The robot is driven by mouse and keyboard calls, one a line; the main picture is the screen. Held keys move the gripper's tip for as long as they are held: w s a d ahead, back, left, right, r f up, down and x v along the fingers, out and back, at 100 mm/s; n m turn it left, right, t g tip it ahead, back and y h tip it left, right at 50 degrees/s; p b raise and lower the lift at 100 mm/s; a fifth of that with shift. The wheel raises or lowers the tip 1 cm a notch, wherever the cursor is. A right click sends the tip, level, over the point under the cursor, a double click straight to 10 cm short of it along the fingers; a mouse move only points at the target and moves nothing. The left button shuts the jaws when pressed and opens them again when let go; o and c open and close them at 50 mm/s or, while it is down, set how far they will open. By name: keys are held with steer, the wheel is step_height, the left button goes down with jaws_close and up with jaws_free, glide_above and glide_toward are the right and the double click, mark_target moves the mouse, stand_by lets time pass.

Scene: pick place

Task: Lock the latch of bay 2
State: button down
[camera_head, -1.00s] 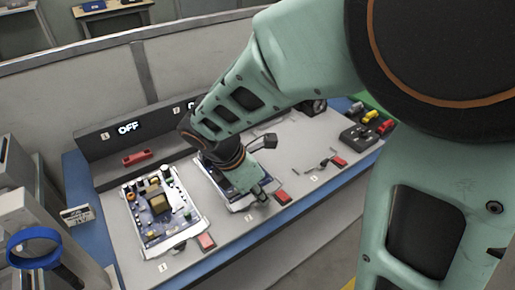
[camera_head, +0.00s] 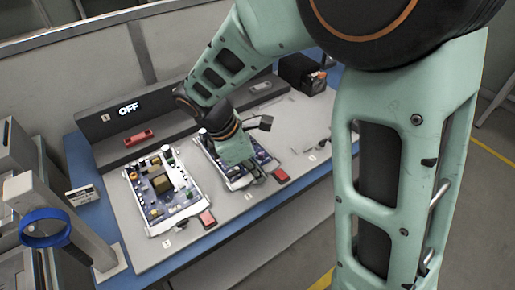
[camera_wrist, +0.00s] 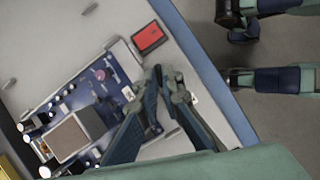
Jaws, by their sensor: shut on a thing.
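Bay 2 is the middle bay, with a blue circuit board (camera_head: 214,152) in a pale frame; the board also shows in the wrist view (camera_wrist: 105,75). My gripper (camera_head: 257,174) is low over the board's front edge, left of a red block (camera_head: 281,176). In the wrist view my gripper's fingertips (camera_wrist: 160,76) are close together at the board's edge, just below the red block (camera_wrist: 149,37). They are shut on the bay 2 latch, which is mostly hidden between them. I cannot tell the latch's exact angle.
Bay 1 at left holds another circuit board (camera_head: 160,186) with a red block (camera_head: 208,219) at its front right corner. A display (camera_head: 128,110) above it reads OFF. A black box (camera_head: 302,72) stands at the back right. Bay 3 is partly hidden by my arm.

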steer(key=m+g+p, duration=0.1)
steer(key=m+p, duration=0.1)
steer(key=m, duration=0.1)
steer(key=shift+w+r+m, duration=0.1)
steer(key=shift+w+m, duration=0.05)
steer(key=shift+m, duration=0.25)
steer(key=m+g+p, duration=0.1)
steer(key=m, duration=0.2)
steer(key=shift+w+m+g+p, duration=0.2)
steer(key=shift+m+g+p, duration=0.1)
steer(key=shift+g+p, duration=0.1)
steer(key=m, duration=0.2)
steer(key=m+g+y+p, duration=0.1)
steer(key=m, duration=0.1)
steer(key=m+p, duration=0.1)
steer(key=m, duration=0.1)
steer(key=shift+w+d+g+y, duration=0.2)
steer(key=shift+w+g+y, duration=0.1)
steer(key=shift+g, duration=0.1)
steer(key=shift+m, duration=0.4)
steer(key=c, duration=2.1)
jaws_free()
steer(key=shift+s, duration=0.1)
steer(key=v, duration=1.2)
steer(key=shift+d, duration=0.1)
